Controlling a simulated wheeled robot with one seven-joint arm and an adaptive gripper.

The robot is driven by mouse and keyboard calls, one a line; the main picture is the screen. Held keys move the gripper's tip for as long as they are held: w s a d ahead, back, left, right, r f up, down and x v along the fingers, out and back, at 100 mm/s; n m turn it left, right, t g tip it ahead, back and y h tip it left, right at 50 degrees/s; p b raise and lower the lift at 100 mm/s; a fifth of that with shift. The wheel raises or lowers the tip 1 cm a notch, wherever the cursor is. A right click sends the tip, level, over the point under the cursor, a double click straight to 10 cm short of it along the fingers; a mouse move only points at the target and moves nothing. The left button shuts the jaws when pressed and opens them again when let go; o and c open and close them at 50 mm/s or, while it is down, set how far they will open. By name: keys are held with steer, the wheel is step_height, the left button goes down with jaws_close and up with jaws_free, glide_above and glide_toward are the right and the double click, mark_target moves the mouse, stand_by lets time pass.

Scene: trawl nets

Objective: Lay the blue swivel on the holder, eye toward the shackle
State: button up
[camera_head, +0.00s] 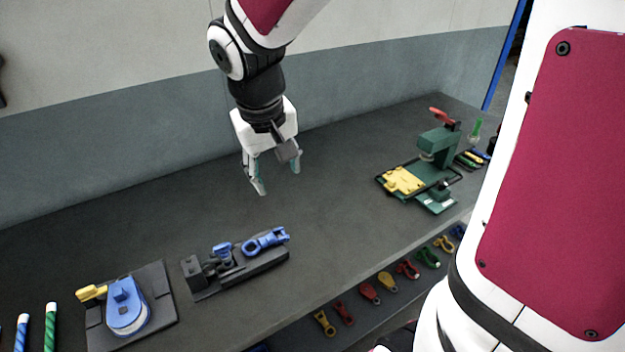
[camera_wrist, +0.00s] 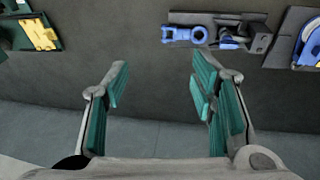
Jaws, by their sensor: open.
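The blue swivel (camera_head: 265,241) lies on the right part of the dark holder (camera_head: 262,263) in the head view. Its ring-like end points left, toward a smaller blue piece (camera_head: 222,250), which looks like the shackle, clamped on the same base. In the wrist view the swivel (camera_wrist: 180,34) and the small blue piece (camera_wrist: 230,42) show at the top on the holder (camera_wrist: 262,42). My gripper (camera_head: 279,181) is open and empty, above the table behind the holder, apart from the swivel. Its spread fingers (camera_wrist: 160,78) show in the wrist view.
A blue pulley-like block (camera_head: 128,306) with a yellow part sits on a dark plate at front left, beside striped rods (camera_head: 50,326). A green press (camera_head: 438,145) with a yellow plate stands at right. Coloured shackles (camera_head: 370,292) line a lower ledge. The table's middle is clear.

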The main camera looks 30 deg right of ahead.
steer(key=s+r+t+y, duration=0.1)
steer(key=s+r, duration=0.3)
steer(key=s, duration=0.4)
steer(key=s+a+r+t+y, duration=0.1)
steer(key=s+r, duration=0.3)
steer(key=s, duration=0.4)
steer(key=shift+r+t, duration=0.2)
steer(key=shift+t, duration=0.5)
steer(key=shift+w+a, duration=0.1)
